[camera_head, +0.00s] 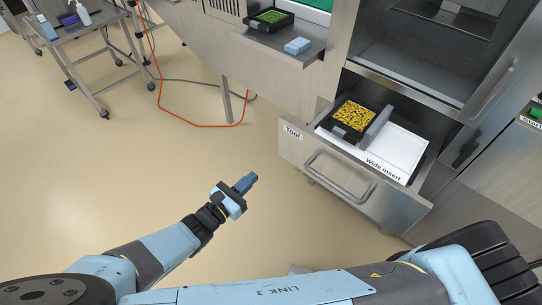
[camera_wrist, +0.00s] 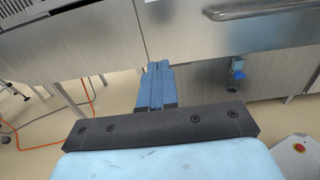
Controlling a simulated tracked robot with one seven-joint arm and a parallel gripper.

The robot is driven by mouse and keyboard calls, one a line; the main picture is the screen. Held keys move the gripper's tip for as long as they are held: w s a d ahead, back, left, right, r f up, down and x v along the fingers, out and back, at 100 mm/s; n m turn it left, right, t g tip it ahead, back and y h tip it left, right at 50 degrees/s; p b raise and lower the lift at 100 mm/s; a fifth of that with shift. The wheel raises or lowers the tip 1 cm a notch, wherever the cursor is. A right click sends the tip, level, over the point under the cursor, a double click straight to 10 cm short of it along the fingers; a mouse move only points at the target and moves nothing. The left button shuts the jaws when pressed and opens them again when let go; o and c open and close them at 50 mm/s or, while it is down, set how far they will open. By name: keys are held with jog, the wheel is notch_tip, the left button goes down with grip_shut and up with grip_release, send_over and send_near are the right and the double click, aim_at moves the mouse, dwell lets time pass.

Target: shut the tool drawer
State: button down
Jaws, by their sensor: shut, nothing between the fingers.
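The tool drawer (camera_head: 330,187) stands pulled out from the steel machine at the right of the head view. Its front carries a "Tool" label and a bar handle (camera_head: 340,178). Inside lie a white "Wide insert" sheet (camera_head: 400,150) and a black tray of yellow pieces (camera_head: 354,115). My gripper (camera_head: 245,183) is shut and empty, left of the drawer front and apart from it. In the wrist view my gripper (camera_wrist: 157,80) has its blue fingers together, in front of steel panels. I cannot tell whether the drawer shows in the wrist view.
A shelf above holds a black tray of green pieces (camera_head: 269,19) and a blue block (camera_head: 297,46). An orange cable (camera_head: 190,122) lies on the floor near a machine leg (camera_head: 226,100). A steel cart (camera_head: 85,30) stands at the upper left. The floor between is clear.

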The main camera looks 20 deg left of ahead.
aim_at(287, 145)
jog(key=x, duration=1.4)
jog(key=shift+d, duration=0.2)
jog(key=shift+w, duration=0.15)
